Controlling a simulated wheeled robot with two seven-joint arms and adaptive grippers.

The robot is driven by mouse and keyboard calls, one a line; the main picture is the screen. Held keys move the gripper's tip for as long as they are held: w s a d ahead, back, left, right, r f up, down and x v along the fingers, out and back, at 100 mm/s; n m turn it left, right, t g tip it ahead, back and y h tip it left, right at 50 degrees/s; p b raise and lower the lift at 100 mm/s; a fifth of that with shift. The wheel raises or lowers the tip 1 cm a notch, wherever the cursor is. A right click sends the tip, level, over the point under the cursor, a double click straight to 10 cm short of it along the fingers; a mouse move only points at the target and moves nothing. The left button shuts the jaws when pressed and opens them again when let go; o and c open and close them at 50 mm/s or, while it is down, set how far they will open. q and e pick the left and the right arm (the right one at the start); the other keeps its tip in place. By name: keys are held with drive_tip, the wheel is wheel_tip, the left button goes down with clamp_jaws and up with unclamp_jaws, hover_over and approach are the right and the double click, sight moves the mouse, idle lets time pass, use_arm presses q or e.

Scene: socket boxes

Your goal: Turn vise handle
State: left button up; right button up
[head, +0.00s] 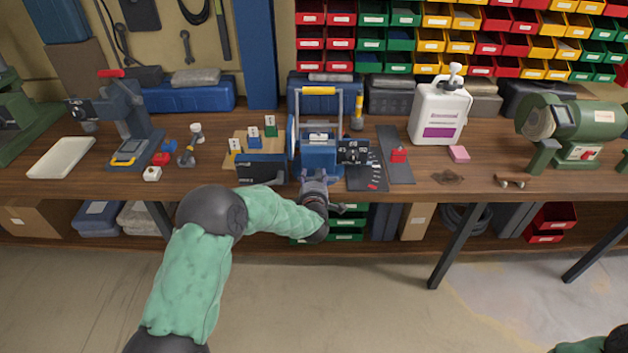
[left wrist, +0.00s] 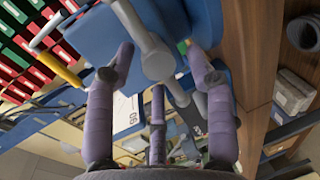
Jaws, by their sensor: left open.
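The blue vise (head: 318,158) stands at the front edge of the workbench, near the middle of the head view. In the left wrist view its grey handle (left wrist: 139,27) is a bar with rounded ends running through a round spindle head (left wrist: 158,65). My left gripper (head: 315,190) is in front of the vise, low at the bench edge. In the left wrist view its purple fingers (left wrist: 160,62) are spread apart around the spindle head and handle, not closed on them. The gripper hides part of the vise front in the head view. My right gripper is out of view.
A dark box (head: 261,169) stands left of the vise, and a dark dial device (head: 354,151) stands close on its right. A white jug (head: 440,113) and a green grinder (head: 575,130) are farther right. The floor in front of the bench is clear.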

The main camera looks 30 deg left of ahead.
use_arm(q)
drive_tip(key=shift+w+a+f, duration=0.1)
drive_tip(key=shift+w+a, duration=0.15)
drive_tip(key=shift+w, duration=0.2)
drive_tip(key=c, duration=1)
drive_tip(key=shift+c, duration=0.3)
drive_tip(key=shift+s+f, duration=0.15)
drive_tip(key=shift+m, duration=0.6)
